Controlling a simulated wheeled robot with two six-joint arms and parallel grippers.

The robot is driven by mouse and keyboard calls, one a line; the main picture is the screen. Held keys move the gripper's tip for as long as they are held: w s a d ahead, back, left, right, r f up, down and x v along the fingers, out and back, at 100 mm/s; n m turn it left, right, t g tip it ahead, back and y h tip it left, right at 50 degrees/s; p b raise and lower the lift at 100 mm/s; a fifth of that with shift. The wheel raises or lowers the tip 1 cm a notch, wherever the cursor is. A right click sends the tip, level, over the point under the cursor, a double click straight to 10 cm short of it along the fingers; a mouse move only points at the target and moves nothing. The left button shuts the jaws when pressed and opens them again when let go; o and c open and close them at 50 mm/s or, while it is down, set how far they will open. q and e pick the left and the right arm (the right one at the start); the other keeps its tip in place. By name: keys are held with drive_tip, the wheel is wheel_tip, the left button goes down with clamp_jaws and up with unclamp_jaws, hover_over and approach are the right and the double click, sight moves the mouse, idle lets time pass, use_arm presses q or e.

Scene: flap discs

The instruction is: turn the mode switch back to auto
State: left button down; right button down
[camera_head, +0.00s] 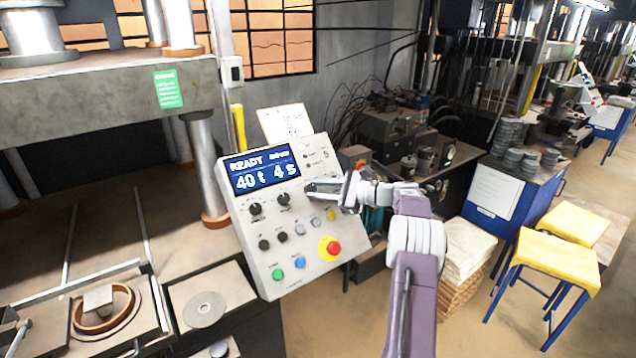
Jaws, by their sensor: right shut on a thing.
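The light grey control panel (235,226) stands tilted in the middle of the view. Its blue display (262,170) reads READY, 40 t and 4 s. Two black knobs (255,209) (284,199) sit below the display. My right gripper (312,190) reaches in from the right, at the right end of this knob row. It is shut on what appears to be the mode switch, which the fingers hide, so its pointer direction cannot be read. My left gripper is not in view.
A red emergency button on yellow (330,248), a green button (278,274) and a blue button (299,263) sit low on the panel. A press (100,110) with a mould (103,308) and a disc (204,309) stands left. Yellow-topped stools (555,262) stand right.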

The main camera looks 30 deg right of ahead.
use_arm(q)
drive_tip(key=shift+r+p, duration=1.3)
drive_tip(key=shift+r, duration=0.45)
use_arm(e)
drive_tip(key=shift+w+d+r+n+g, duration=0.1)
drive_tip(key=shift+r+n+g, duration=0.2)
drive_tip(key=shift+n+g, duration=0.5)
drive_tip(key=c, duration=1.1)
unclamp_jaws()
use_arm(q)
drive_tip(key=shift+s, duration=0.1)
use_arm(e)
drive_tip(key=shift+f, duration=0.1)
drive_tip(key=shift+s+d, duration=0.2)
drive_tip(key=shift+s, duration=0.1)
use_arm(q)
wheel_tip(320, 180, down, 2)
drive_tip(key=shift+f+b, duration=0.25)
drive_tip(key=shift+b, duration=1)
use_arm(e)
drive_tip(key=v, duration=0.8)
drive_tip(key=shift+s+d, duration=0.15)
drive_tip(key=shift+s, duration=0.1)
